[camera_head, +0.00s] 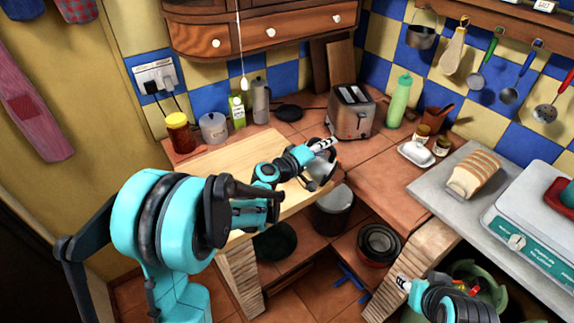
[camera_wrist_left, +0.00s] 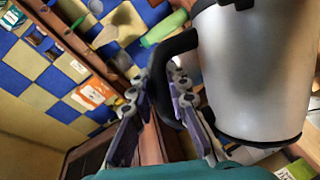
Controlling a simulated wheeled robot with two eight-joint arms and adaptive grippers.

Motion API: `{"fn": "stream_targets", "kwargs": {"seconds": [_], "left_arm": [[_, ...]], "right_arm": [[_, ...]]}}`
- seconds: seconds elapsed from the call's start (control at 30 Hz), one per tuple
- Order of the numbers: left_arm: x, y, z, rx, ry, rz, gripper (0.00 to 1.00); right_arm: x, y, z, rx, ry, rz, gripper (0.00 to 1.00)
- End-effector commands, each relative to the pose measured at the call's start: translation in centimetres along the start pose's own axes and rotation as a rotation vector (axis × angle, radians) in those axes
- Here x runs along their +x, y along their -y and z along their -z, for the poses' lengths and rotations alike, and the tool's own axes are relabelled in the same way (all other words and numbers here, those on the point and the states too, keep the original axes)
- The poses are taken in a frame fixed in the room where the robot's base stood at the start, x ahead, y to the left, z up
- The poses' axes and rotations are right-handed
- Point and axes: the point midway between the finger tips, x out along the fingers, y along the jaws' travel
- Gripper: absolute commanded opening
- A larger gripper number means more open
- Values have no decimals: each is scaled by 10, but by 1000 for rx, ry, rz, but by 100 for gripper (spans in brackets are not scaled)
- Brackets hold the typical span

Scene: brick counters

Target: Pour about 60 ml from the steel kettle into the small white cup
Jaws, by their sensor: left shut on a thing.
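The steel kettle (camera_head: 322,173) shows in the head view as a silvery shape, mostly hidden by my left gripper (camera_head: 318,148). In the left wrist view the kettle (camera_wrist_left: 255,75) is large and close, a brushed silver body with a black handle (camera_wrist_left: 163,75). My left gripper is shut on that handle, its fingers on either side. The kettle is near the right end of the pale wooden board; I cannot tell whether it touches it. My right gripper (camera_head: 403,283) is low at the right, empty as far as visible, jaws unclear. I cannot make out the small white cup.
A toaster (camera_head: 351,111), green bottle (camera_head: 400,101), two small jars and a white dish (camera_head: 416,153) stand behind. Sliced bread (camera_head: 474,174) and a scale (camera_head: 535,225) are right. The wooden board (camera_head: 220,160) has bare room left of the kettle.

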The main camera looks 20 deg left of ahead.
Motion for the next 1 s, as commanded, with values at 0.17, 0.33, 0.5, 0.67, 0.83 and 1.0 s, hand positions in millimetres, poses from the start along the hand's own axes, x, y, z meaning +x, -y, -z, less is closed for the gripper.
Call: {"fn": "stream_targets", "kwargs": {"seconds": [0.17,0.33,0.5,0.67,0.83,1.0], "left_arm": [[0,-1,2,-8,-1,-3,0],[-1,-1,2,-15,-1,-6,0],[-1,-2,3,-21,-1,-8,0],[-2,-2,4,-27,-1,-11,0],[-2,-2,5,-33,-1,-13,0],[-2,-3,6,-40,-1,-15,0]], "right_arm": [[0,0,0,0,0,0,40],[-1,0,0,0,0,0,40],[-1,0,1,0,0,0,40],[-1,0,1,0,0,0,40],[-1,0,1,0,0,0,40],[-1,0,1,0,0,0,40]]}}
